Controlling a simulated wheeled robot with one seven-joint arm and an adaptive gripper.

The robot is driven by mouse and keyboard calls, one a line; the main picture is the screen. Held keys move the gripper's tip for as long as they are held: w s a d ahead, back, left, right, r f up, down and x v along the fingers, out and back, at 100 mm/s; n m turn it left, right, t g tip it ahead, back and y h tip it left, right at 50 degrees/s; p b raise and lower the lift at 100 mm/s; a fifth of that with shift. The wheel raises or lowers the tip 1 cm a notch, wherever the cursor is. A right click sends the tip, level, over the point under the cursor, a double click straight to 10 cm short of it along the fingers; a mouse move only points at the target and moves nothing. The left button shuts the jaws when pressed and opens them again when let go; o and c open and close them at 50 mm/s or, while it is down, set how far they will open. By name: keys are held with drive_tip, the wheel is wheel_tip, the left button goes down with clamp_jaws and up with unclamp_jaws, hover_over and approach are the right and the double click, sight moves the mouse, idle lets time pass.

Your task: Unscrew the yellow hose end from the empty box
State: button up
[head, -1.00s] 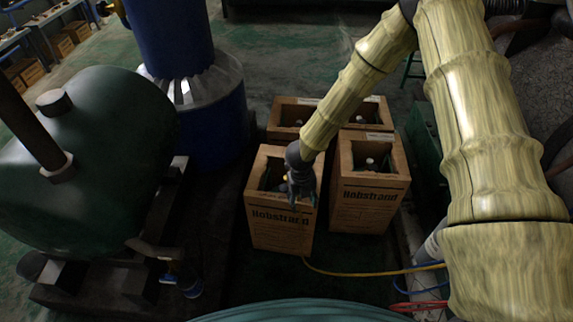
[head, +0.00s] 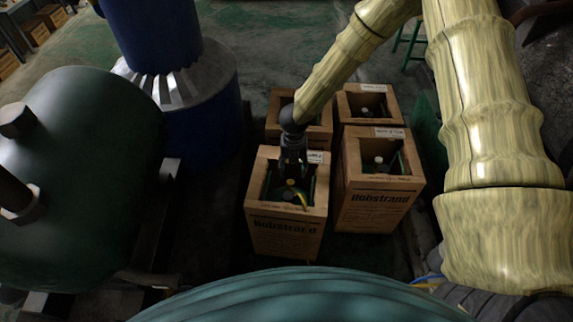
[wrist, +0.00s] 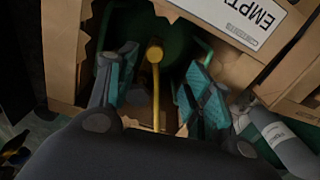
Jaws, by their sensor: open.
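The front-left cardboard box (head: 285,236), marked Hobstrand, stands open-topped on the floor with a green cylinder inside. A white label reading EMPTY (wrist: 257,20) shows on its rim in the wrist view. The yellow hose end (head: 291,183) sits on top of the cylinder, and its yellow hose runs toward the box's front. My gripper (head: 292,162) is over the back part of this box. In the wrist view its teal-padded fingers (wrist: 160,85) are spread, with the yellow hose end (wrist: 155,52) between them in the picture. I see no finger touching it.
Another Hobstrand box (head: 375,208) stands close on the right, with more boxes behind, including one at the back right (head: 367,101). A blue tank (head: 205,110) and a dark green vessel (head: 80,180) stand to the left. Dark floor lies between the tank and boxes.

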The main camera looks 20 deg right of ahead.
sight(291, 182)
drive_tip(key=shift+f, duration=0.35)
drive_tip(key=f+b, duration=0.4)
drive_tip(key=shift+w+a+f+b, duration=0.1)
drive_tip(key=shift+a+f+b, duration=0.2)
drive_tip(key=shift+a+f, duration=0.1)
wheel_tip(291, 182, down, 3)
drive_tip(key=b, duration=0.3)
drive_tip(key=shift+r, duration=0.1)
drive_tip(key=shift+p, duration=0.3)
drive_tip(key=shift+c, duration=0.4)
drive_tip(key=c, duration=1)
drive_tip(key=shift+c, duration=0.2)
